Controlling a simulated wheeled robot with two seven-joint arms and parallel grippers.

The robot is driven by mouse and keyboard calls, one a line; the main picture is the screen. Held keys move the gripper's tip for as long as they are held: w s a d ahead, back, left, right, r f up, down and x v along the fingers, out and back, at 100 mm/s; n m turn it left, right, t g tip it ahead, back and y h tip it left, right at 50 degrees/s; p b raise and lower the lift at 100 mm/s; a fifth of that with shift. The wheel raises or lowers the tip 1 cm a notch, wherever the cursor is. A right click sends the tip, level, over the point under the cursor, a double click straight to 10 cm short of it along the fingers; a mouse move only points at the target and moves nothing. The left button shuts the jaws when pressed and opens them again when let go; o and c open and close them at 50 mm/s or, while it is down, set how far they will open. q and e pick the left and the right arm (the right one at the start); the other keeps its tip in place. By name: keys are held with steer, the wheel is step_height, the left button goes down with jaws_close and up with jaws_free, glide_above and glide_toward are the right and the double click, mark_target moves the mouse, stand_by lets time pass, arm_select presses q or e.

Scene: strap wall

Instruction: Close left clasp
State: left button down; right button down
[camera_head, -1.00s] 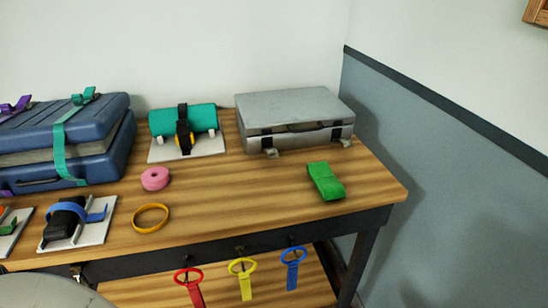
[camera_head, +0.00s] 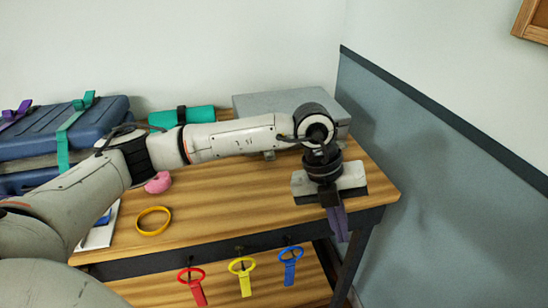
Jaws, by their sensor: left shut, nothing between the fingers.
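The grey metal case (camera_head: 270,102) stands at the back right of the wooden table. My left arm crosses in front of it and hides most of its front. One small metal clasp (camera_head: 268,155) at the left of its front shows just below my arm; whether it is open or shut is too small to tell. The right clasp is hidden. My left gripper (camera_head: 341,235) points down over the table's front right edge, its purple fingers together and empty, well forward of the case and to the right of the left clasp. My right gripper is not in view.
Red, yellow and blue pull loops (camera_head: 291,253) hang at the front edge. The middle front of the table is clear.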

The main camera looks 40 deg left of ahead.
arm_select(q)
steer(key=w+a+r+n+t+y, duration=0.1)
steer(key=w+a+r+y, duration=0.2)
steer(key=a, duration=0.4)
steer(key=w+a+r+n+t+y, duration=0.1)
steer(key=w+a+r+n+y, duration=0.15)
steer(key=a, duration=0.35)
steer(key=n+y, duration=0.1)
steer(key=y, duration=0.1)
glide_toward(268, 155)
steer(key=s+d, duration=0.2)
steer(key=d, duration=0.1)
steer(key=shift+s+d+r, duration=0.15)
steer(key=shift+r, duration=0.15)
steer(key=shift+f, duration=0.1)
steer(key=p+x, duration=0.1)
steer(key=x, duration=0.9)
steer(key=shift+p, duration=0.4)
steer(key=shift+w+r, duration=0.2)
steer(key=shift+w, duration=0.05)
